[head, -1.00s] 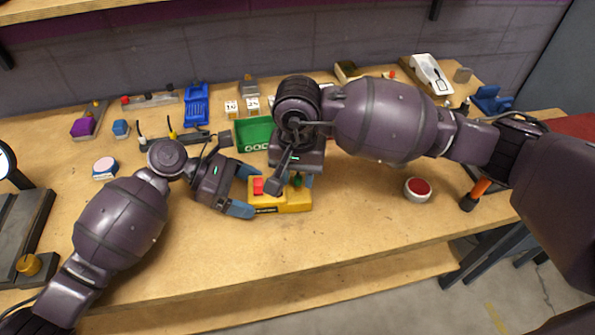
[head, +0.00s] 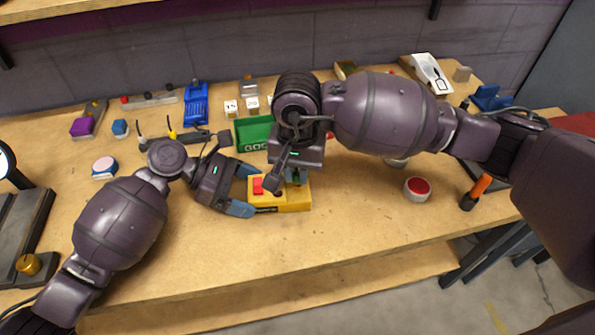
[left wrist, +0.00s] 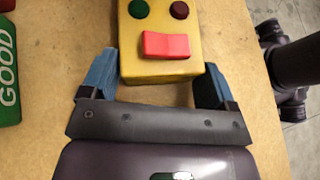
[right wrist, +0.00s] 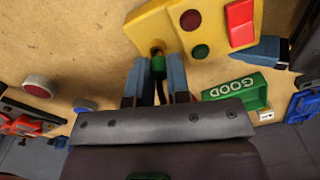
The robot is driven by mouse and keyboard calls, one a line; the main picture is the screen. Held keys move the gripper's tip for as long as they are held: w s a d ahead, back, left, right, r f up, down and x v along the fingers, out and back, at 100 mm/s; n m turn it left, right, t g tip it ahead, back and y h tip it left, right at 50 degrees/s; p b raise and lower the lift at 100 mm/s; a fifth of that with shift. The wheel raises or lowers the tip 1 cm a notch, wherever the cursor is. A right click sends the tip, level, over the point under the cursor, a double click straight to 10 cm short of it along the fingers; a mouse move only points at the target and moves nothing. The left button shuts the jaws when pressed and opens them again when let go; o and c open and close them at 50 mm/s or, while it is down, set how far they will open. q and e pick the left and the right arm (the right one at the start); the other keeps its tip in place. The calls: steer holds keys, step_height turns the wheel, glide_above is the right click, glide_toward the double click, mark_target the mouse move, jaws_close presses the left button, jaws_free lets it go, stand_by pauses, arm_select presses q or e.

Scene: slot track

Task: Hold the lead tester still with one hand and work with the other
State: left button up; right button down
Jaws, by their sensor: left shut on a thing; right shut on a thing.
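The lead tester (head: 294,199) is a yellow box on the table with a red rocker switch and two round lamps, green and dark red. My left gripper (head: 246,190) is shut on its switch end, one blue finger on each side, as the left wrist view (left wrist: 158,72) shows. My right gripper (head: 296,177) is above the tester's other end. In the right wrist view it is shut on a green plug (right wrist: 158,66) with a dark lead. The plug's tip is at the brass-coloured socket (right wrist: 156,47) in the tester's end; I cannot tell whether it is inside.
A green tray (head: 253,133) marked GOOD stands just behind the tester. A red-topped round button (head: 417,188) is to the right, with an orange-handled tool (head: 476,192) beyond it. Small parts line the back. The table in front of the tester is clear.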

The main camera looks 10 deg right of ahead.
mark_target(297, 173)
steer(key=shift+r, duration=1.7)
arm_select(q)
steer(key=o, duration=0.7)
steer(key=shift+o, duration=0.2)
steer(key=v, duration=1.2)
